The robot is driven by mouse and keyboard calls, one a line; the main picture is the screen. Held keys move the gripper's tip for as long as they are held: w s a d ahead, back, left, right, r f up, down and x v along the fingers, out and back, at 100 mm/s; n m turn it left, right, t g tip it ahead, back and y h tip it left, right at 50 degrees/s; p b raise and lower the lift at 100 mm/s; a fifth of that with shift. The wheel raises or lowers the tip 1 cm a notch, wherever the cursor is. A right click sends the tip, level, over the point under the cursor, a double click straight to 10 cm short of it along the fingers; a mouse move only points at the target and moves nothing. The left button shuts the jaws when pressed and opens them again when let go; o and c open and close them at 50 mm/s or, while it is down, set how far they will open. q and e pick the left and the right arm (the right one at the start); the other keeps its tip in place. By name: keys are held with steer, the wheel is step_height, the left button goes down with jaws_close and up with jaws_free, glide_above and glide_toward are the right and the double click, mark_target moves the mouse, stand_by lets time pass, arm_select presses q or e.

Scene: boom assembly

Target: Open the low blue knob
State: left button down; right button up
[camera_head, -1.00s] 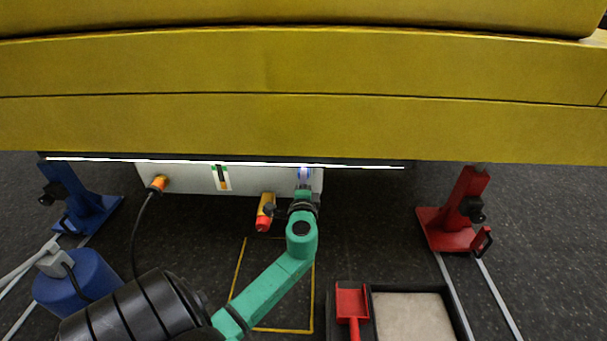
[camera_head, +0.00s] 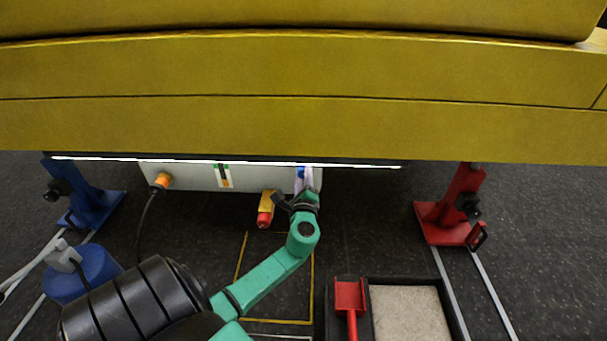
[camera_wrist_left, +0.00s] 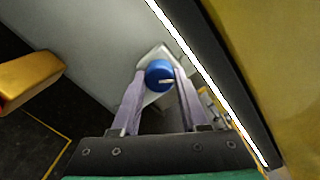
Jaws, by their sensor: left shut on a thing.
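The low blue knob (camera_wrist_left: 159,75) is a round blue knob with a small pale mark, set against the grey-white panel in the left wrist view. My left gripper (camera_wrist_left: 158,80) has its two pale fingers on either side of the knob, shut on it. In the head view the knob (camera_head: 300,172) shows as a small blue spot just under the bright strip. My left gripper (camera_head: 304,182) reaches it from below, with the green arm coming from the lower left. My right gripper is not in view.
The yellow boom (camera_head: 300,125) hangs low above the white panel (camera_head: 190,178). A yellow and red fitting (camera_head: 266,207) hangs left of my wrist. A blue stand (camera_head: 85,195), a red stand (camera_head: 458,210) and a sand tray (camera_head: 462,325) stand around on the dark floor.

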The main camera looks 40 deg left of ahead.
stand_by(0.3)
arm_select(q)
steer(key=shift+c, duration=2.1)
jaws_free()
steer(key=p+v, duration=0.2)
steer(key=v, duration=1.2)
steer(key=shift+s+d, duration=0.2)
steer(key=shift+d, duration=0.05)
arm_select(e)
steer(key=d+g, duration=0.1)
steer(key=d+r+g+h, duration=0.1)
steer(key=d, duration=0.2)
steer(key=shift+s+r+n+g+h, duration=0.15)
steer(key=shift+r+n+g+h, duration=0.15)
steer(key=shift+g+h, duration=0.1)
arm_select(q)
steer(key=shift+f, duration=0.1)
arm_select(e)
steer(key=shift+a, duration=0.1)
